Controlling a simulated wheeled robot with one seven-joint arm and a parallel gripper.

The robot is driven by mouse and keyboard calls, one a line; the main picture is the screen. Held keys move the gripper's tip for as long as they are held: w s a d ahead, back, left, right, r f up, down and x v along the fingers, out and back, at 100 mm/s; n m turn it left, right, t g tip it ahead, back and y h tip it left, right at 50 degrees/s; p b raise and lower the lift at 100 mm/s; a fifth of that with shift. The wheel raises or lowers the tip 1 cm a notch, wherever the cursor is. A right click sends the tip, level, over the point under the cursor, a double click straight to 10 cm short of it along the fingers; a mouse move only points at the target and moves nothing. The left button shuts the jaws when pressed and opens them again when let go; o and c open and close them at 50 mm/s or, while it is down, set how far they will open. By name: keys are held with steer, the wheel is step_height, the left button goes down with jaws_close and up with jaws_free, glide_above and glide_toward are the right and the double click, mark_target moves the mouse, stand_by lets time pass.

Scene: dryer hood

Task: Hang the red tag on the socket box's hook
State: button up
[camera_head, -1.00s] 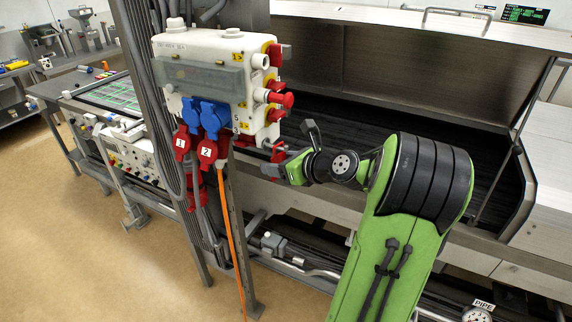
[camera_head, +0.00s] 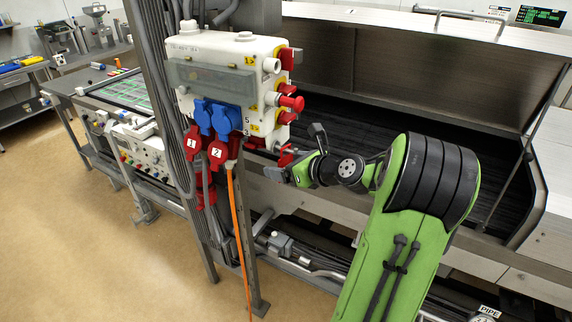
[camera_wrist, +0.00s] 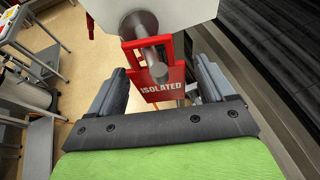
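The socket box (camera_head: 225,75) is a white box on a grey post, left of centre in the head view. In the wrist view its metal hook (camera_wrist: 158,72) points towards me from the box's pale underside. The red tag (camera_wrist: 163,88), lettered ISOLATED, is upright with its frame around the hook. It also shows small in the head view (camera_head: 286,157). My gripper (camera_wrist: 160,80) has one grey finger on each side of the tag. The fingers look spread, with a narrow gap at the tag's left edge; contact on the right is unclear.
Red plugs (camera_head: 217,152) and blue sockets (camera_head: 217,117) sit at the box's lower front, with an orange cable (camera_head: 238,235) hanging down. The steel hood machine (camera_head: 420,60) stands behind my arm. Open floor (camera_head: 90,250) lies at the left.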

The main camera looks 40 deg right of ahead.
steer(key=p+v, duration=0.1)
steer(key=v, duration=1.5)
steer(key=shift+w, duration=0.1)
